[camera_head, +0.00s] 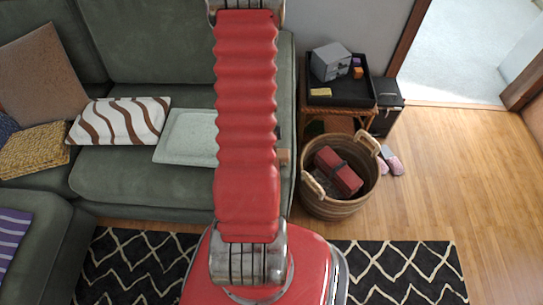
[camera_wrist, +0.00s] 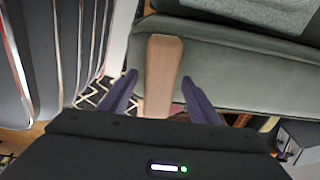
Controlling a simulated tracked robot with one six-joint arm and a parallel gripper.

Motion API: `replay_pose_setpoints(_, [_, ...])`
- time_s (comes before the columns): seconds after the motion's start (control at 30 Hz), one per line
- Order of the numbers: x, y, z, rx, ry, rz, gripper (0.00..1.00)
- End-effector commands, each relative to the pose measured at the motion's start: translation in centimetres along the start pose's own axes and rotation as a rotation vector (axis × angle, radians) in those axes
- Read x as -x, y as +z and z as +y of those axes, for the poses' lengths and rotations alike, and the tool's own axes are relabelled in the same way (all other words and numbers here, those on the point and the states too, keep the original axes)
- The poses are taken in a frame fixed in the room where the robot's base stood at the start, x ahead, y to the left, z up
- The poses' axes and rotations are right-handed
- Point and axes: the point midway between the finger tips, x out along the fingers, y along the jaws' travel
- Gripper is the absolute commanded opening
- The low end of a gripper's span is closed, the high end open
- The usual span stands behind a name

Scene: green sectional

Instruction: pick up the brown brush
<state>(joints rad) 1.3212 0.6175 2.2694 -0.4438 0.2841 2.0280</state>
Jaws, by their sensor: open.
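The brown brush (camera_wrist: 164,62) shows in the wrist view as a flat, light-brown wooden piece, wider at its far end. It lies at the edge of the green sofa (camera_wrist: 235,75). My gripper (camera_wrist: 159,76) is open, with one dark finger on each side of the brush and gaps visible on both sides. In the head view, a small brown piece that looks like the brush (camera_head: 284,156) sticks out right of my red arm. My gripper is hidden there.
A wicker basket (camera_head: 317,205) holding a red bundle (camera_head: 338,171) stands right of the sofa. Behind it is a side table with a black tray (camera_head: 345,97). A light-grey tray (camera_head: 186,138) lies on the sofa. Open wooden floor (camera_head: 440,180) is at right.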

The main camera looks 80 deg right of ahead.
Motion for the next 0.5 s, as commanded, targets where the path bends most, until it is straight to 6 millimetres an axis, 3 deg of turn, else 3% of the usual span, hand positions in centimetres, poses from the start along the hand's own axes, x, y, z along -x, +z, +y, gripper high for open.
replay_pose_setpoints(0.5, [0.03, 0.0, 0.01, -0.001, 0.0, 0.0, 0.55])
